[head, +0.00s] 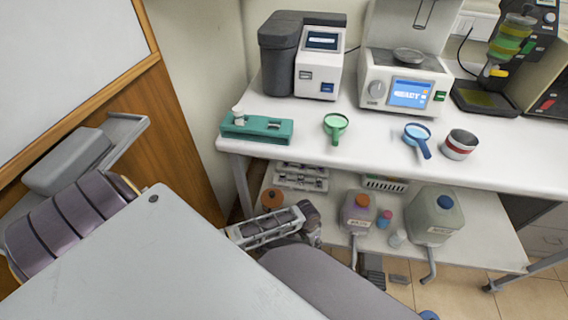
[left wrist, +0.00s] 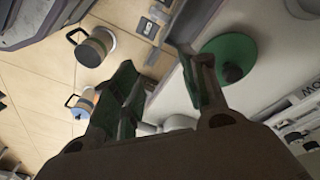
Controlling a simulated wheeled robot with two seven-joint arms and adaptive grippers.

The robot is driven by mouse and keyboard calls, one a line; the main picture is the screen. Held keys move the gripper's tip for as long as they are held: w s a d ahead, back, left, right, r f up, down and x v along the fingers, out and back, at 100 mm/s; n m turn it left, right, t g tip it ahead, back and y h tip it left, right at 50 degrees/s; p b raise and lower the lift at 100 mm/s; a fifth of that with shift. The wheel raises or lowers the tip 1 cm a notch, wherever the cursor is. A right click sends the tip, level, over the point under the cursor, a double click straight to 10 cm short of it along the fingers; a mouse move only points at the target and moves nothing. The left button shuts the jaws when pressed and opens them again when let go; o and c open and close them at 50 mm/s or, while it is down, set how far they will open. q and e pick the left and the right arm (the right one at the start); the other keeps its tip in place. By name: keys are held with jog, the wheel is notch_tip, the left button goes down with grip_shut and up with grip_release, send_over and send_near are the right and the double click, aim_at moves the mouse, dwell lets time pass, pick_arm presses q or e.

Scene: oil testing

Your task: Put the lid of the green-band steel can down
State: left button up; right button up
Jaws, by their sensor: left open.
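In the left wrist view my left gripper (left wrist: 158,85) is open, with nothing visible between its fingers. A round green disc with a dark knob (left wrist: 226,62), which looks like a lid, lies on a pale surface just beyond the right-hand finger. It is apart from the space between the fingers, and I cannot tell whether the finger touches it. A steel can with a red band (head: 460,144) stands on the white bench in the head view.
On the bench (head: 375,152) are a teal rack (head: 257,128), a green strainer-like tool (head: 335,124), a blue one (head: 417,135) and instruments along the back. Jugs (head: 435,215) stand on the lower shelf. Bare bench lies between the green and blue tools.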

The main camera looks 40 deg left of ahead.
pick_arm(q)
jog(key=s+a+f, duration=0.1)
jog(key=s+f, duration=0.2)
jog(key=s, duration=0.4)
jog(key=s+a+f+n+y, duration=0.1)
jog(key=s+f, duration=0.2)
jog(key=s, duration=0.5)
jog(key=shift+s+t, duration=0.15)
jog(key=shift+t, duration=0.25)
jog(key=shift+s+d, duration=0.1)
